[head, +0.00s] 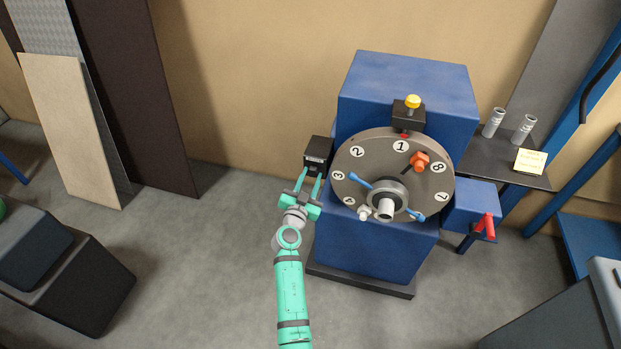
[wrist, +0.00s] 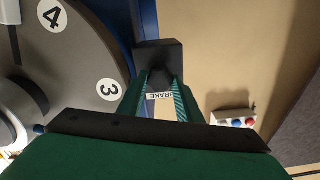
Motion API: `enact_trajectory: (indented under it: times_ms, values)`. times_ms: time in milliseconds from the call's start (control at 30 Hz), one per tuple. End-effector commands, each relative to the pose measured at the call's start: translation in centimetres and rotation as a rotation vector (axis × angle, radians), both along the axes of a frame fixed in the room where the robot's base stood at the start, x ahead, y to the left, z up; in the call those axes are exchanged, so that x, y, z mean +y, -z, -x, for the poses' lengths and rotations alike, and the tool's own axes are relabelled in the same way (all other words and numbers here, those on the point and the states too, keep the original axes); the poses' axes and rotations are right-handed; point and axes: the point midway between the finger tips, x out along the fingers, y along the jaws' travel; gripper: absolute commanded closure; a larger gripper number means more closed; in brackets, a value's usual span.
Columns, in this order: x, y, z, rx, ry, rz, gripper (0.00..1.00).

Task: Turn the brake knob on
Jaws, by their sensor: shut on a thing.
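The brake unit is a black box (head: 318,151) on the left side of the blue machine, beside the numbered dial; it also shows in the wrist view (wrist: 158,54), with a white label reading BRAKE. My gripper (head: 312,172) reaches up to its front from below. In the wrist view the two green fingers (wrist: 161,90) stand on either side of a small dark knob (wrist: 159,79) on the box and are shut on it. The knob is mostly hidden by the fingers, and its turn angle cannot be told.
A large grey dial (head: 345,190) with numbers, blue handles and an orange knob (head: 420,161) stands close to the right of my gripper. A red lever (head: 488,226) is farther right. A button panel (wrist: 234,119) shows in the wrist view.

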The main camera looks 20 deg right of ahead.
Motion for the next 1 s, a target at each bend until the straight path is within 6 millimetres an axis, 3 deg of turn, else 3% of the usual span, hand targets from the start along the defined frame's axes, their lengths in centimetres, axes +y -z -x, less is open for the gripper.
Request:
enact_trajectory:
  times_ms: [533,567,633,1000]
  values:
    - [0.15,0.26,0.02,-0.012,-0.002,-0.024,0.91]
    - [0.15,0.26,0.02,-0.012,-0.002,-0.024,0.66]
    - [0.15,0.24,0.02,-0.012,-0.002,-0.024,0.5]
    - [0.27,0.12,0.28,-0.013,-0.001,-0.022,0.5]
